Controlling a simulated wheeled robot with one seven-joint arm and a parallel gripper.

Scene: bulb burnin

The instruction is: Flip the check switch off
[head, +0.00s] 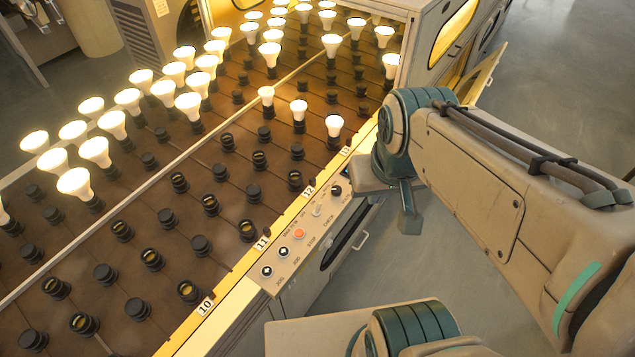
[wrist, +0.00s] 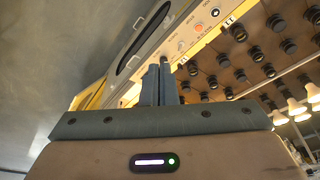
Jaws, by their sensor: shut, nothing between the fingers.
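The control panel (head: 305,237) runs along the yellow-edged front rail of the bulb rack. The check switch (head: 317,210) is a small pale toggle on it, between the orange stop button (head: 299,234) and a black knob (head: 336,191). Its lever position is too small to tell. In the wrist view the switch (wrist: 182,45) shows just beyond the fingertips. My gripper (head: 409,222) is shut and empty, to the right of the panel in the head view. Its fingers (wrist: 160,68) point toward the panel in the wrist view, apparently apart from the switch.
Several lit bulbs (head: 113,124) stand in the rack's rows of black sockets, many of which are empty. A dark slot and a handle (head: 360,240) are on the cabinet front below the panel. The floor (head: 350,295) in front is clear. An open hatch (head: 482,76) sticks out farther back.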

